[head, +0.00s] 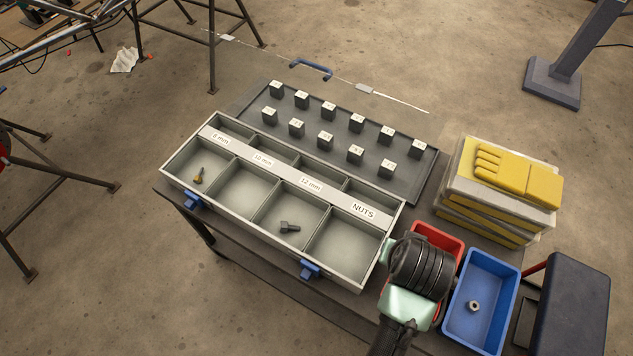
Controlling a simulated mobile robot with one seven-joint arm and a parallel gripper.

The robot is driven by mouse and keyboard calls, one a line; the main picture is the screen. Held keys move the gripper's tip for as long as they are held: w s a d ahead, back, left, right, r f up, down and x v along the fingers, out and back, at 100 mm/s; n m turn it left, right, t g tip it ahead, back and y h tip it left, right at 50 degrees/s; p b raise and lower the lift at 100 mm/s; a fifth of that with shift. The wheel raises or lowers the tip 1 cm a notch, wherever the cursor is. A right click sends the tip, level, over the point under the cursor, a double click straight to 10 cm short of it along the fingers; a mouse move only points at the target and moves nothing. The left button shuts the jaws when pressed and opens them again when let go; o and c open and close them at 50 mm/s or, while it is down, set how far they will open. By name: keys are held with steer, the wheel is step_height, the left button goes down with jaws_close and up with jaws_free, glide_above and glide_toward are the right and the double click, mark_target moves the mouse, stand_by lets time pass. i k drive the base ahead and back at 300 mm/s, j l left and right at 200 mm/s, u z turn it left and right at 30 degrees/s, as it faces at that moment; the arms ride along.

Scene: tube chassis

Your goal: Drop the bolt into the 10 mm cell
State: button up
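The sorting case (372,284) lies open on the table with four front cells. The 10 mm cell (247,188), second from the left, looks empty. A brass-coloured bolt (199,175) lies in the leftmost cell, and a dark bolt (289,228) lies in the 12 mm cell. The NUTS cell (347,250) looks empty. My arm's end is over the red bin (437,235), right of the case. Its fingers are hidden from above, so I cannot see whether they hold a bolt. Most of the red bin's inside is hidden too.
A blue bin (482,290) with a nut (474,306) stands right of my arm. Yellow gloves (510,175) lie on a stack behind. The case's lid (400,190), with rows of dark labelled blocks, lies behind the cells. A dark stool-like object (570,310) stands far right.

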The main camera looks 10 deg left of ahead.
mark_target(239, 191)
steer(key=u, duration=0.45)
steer(key=i+j+u, duration=0.4)
steer(key=i+j, duration=0.35)
steer(key=j, duration=0.15)
